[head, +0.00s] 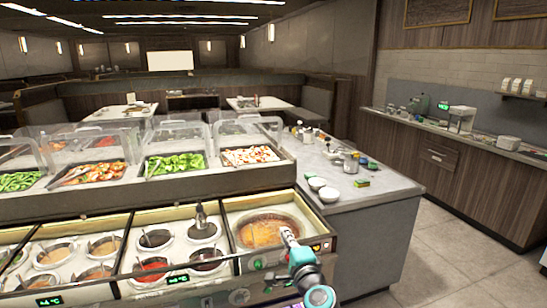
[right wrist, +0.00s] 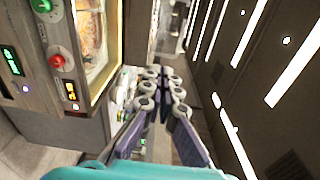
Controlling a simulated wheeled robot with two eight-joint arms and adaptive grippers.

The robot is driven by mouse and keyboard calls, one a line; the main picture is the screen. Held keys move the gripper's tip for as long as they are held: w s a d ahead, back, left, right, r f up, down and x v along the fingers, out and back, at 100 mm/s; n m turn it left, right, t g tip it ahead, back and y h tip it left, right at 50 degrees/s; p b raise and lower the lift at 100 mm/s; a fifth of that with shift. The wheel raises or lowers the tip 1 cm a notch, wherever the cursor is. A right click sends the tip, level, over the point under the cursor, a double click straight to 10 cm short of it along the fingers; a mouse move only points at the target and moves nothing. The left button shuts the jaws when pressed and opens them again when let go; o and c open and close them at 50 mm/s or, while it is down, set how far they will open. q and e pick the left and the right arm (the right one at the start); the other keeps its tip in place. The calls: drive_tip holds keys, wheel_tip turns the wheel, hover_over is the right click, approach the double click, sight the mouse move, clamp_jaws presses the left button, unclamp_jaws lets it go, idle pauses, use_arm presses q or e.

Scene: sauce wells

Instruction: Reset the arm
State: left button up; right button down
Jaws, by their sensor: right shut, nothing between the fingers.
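My right gripper (head: 289,232) is in front of the sauce counter in the head view, its tip over the front right corner near the round pan of orange-brown food (head: 262,229). In the right wrist view the gripper (right wrist: 163,76) shows its two fingers close together with nothing between them; it is shut and empty. The sauce counter's front panel, with a green knob, a red knob and small displays, stands left of the fingers there. My left gripper is in neither view.
Several sauce wells (head: 152,240) fill the counter on the left, one with a dark utensil (head: 201,218) standing in it. Clear-hooded salad trays (head: 175,164) stand behind. A grey side counter (head: 385,191) holds white bowls (head: 329,194) and a sponge (head: 361,183). The floor at right (head: 450,250) is clear.

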drive_tip(key=s+d+f+n+g+h, duration=0.1)
drive_tip(key=s+d+f+n+g, duration=0.2)
drive_tip(key=s, duration=0.7)
drive_tip(key=s+d+f+n+g+h, duration=0.2)
drive_tip(key=s+d+f+n, duration=0.4)
drive_tip(key=s, duration=0.4)
drive_tip(key=s+d+f+n+g+h, duration=0.1)
drive_tip(key=s+d+f+n+g, duration=0.4)
drive_tip(key=s, duration=0.5)
wheel_tip(320, 180, down, 2)
drive_tip(key=shift+s+d+f+n+h, duration=0.2)
drive_tip(key=shift+s+n+h, duration=0.15)
drive_tip(key=shift+n, duration=0.55)
idle(4.0)
